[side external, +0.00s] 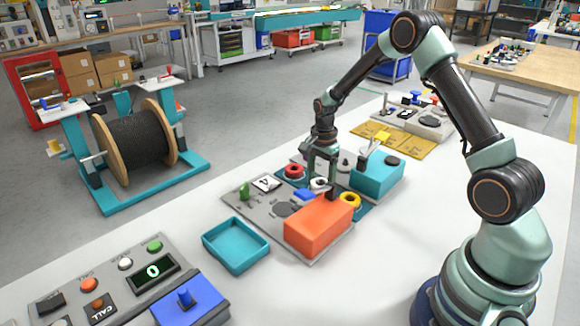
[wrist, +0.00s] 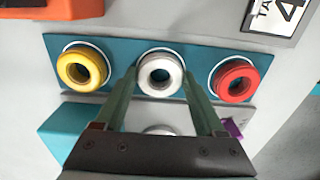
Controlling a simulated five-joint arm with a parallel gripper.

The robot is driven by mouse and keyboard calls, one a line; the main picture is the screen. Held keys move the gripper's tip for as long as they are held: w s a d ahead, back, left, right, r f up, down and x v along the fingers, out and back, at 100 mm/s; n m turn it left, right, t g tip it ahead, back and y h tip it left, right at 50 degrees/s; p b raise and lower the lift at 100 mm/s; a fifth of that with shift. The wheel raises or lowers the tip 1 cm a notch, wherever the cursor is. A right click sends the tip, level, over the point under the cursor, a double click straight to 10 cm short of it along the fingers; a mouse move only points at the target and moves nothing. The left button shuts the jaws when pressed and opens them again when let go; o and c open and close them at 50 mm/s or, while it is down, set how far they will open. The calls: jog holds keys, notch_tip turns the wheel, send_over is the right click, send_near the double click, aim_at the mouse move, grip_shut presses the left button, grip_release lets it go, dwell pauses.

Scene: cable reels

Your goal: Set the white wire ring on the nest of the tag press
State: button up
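The white wire ring (wrist: 160,74) sits between a yellow and a red ring on a teal strip (wrist: 120,48). In the side view the ring (side external: 319,184) is partly hidden by my gripper (side external: 321,182). In the wrist view my gripper (wrist: 159,75) is open, with one fingertip on each side of the white ring; contact is not clear. The grey panel (side external: 250,209) with an orange block (side external: 318,226) and a card marked 4 (side external: 266,184) looks like the tag press. A dark disc (side external: 281,209) on it may be the nest; I cannot be sure.
The red ring (side external: 294,171) and yellow ring (side external: 350,200) flank the white ring closely. A teal block (side external: 377,175) stands behind the strip. A blue piece (side external: 303,195) is close to my gripper. An empty teal tray (side external: 236,246) and control box (side external: 130,286) stand in front.

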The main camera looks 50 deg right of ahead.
jog(key=shift+c, duration=0.5)
notch_tip(320, 180, up, 8)
jog(key=shift+f, duration=0.2)
jog(key=shift+a, duration=0.1)
jog(key=a+n, duration=0.2)
jog(key=a, duration=0.2)
jog(key=a+n, duration=0.2)
jog(key=a, duration=0.3)
jog(key=w+a+f+n, duration=0.1)
jog(key=a+n, duration=0.1)
jog(key=a, duration=0.2)
jog(key=shift+a, duration=0.15)
jog(key=shift+f, duration=1.95)
jog(key=shift+f, duration=0.1)
